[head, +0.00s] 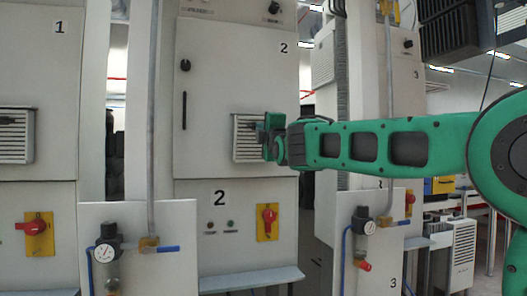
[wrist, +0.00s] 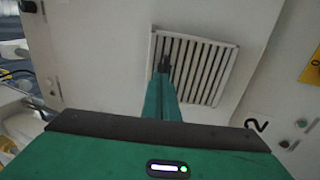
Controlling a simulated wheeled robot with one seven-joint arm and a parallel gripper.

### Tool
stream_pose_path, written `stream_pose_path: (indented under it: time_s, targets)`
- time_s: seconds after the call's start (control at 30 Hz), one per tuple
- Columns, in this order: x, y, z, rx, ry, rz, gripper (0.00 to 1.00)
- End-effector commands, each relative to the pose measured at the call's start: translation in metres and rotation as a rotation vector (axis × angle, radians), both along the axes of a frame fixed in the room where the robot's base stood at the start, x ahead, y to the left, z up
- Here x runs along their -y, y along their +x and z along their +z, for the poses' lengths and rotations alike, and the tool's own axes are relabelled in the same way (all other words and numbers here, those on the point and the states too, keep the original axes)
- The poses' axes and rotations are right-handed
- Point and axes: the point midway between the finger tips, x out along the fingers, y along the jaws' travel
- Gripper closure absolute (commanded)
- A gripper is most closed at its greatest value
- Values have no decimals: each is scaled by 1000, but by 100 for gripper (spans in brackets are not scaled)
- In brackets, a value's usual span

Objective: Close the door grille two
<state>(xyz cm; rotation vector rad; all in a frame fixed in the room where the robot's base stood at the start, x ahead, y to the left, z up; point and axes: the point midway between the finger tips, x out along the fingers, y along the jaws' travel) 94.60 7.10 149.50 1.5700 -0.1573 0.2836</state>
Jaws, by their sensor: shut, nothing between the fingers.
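Grille two (head: 243,152) is a light slatted panel on the tall cabinet marked 2, low on the upper panel. My green arm and wrist hide its right part in the head view. In the wrist view the grille (wrist: 205,68) fills the upper middle, with dark gaps between its slats. My gripper (wrist: 163,65) is shut and empty, with its dark fingertips in front of the grille's left part. I cannot tell whether the tips touch it. In the head view my gripper (head: 262,137) is at the grille's right side. How far the grille stands open is unclear.
Cabinet 2 has a slim dark handle (head: 184,110) and a black knob (head: 185,65). Below are a red switch on a yellow plate (head: 267,222) and a panel with a gauge (head: 104,253). A grey vertical pipe (head: 152,120) stands left of it.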

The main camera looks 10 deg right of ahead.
Motion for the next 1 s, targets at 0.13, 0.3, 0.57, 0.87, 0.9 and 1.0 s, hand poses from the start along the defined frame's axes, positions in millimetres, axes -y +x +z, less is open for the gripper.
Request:
stream_pose_path:
  time_s: [0.13, 0.3, 0.57, 0.87, 0.9, 1.0]
  targets:
    - [0, 9, 7, 1, 0, -1, 100]
    - [-2, 19, 15, 1, 0, 1, 100]
    - [-3, 31, 22, 0, 0, 1, 100]
    - [-3, 38, 26, 1, 0, 0, 100]
    - [-3, 38, 27, 1, 0, 0, 100]
    - [-4, 39, 27, 2, 0, 0, 100]
